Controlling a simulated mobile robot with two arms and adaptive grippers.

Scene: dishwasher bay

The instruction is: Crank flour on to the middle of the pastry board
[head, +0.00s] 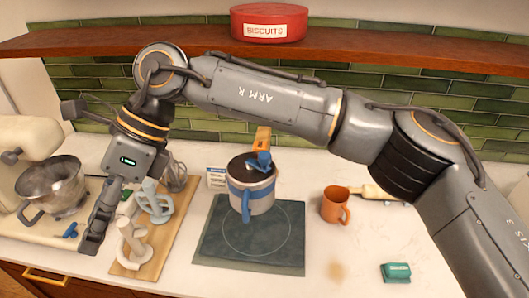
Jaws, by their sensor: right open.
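The flour sifter (251,194) is a pale cup with blue bands and a blue handle toward the front. It stands upright at the back part of the pastry board, a dark slab (222,248) with a thin circle marked on it. A blue piece and an orange knob (263,138) stick up at the sifter's top. No flour shows on the board. My right arm reaches across from the right, above the sifter. Its gripper (98,225) is open and empty at the left, between the mixer and the wooden board, well away from the sifter. My left gripper is out of view.
A stand mixer with a metal bowl (52,184) is at the left. A wooden board (130,269) holds mixer attachments. An orange mug (335,204), a rolling pin (375,193) and a green object (396,272) lie to the right. A shelf (130,41) carries a red biscuit tin (269,22).

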